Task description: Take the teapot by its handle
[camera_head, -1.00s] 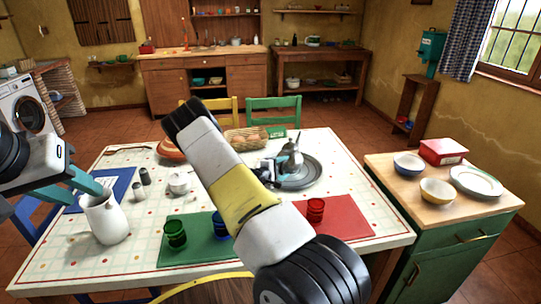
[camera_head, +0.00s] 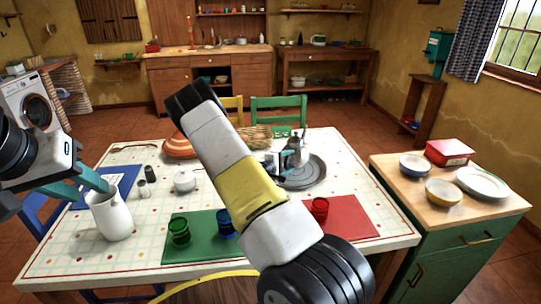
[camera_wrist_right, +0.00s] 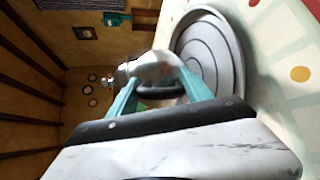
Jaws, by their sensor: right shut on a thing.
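The shiny metal teapot (camera_head: 299,153) is over the round grey tray (camera_head: 316,178) at the table's far right. It also shows in the right wrist view (camera_wrist_right: 152,66), with its dark handle (camera_wrist_right: 160,92) between the teal fingers. My right gripper (camera_head: 286,161) is shut on this handle; my forearm hides part of the table in front of it. I cannot tell whether the teapot's base touches the tray. My left gripper (camera_head: 88,190) is at the far left, its fingers apart, close to the white pitcher's rim and empty.
The white pitcher (camera_head: 109,219) stands at the table's left. A basket (camera_head: 255,138) is behind. A side counter (camera_head: 405,195) holds bowls and plates.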

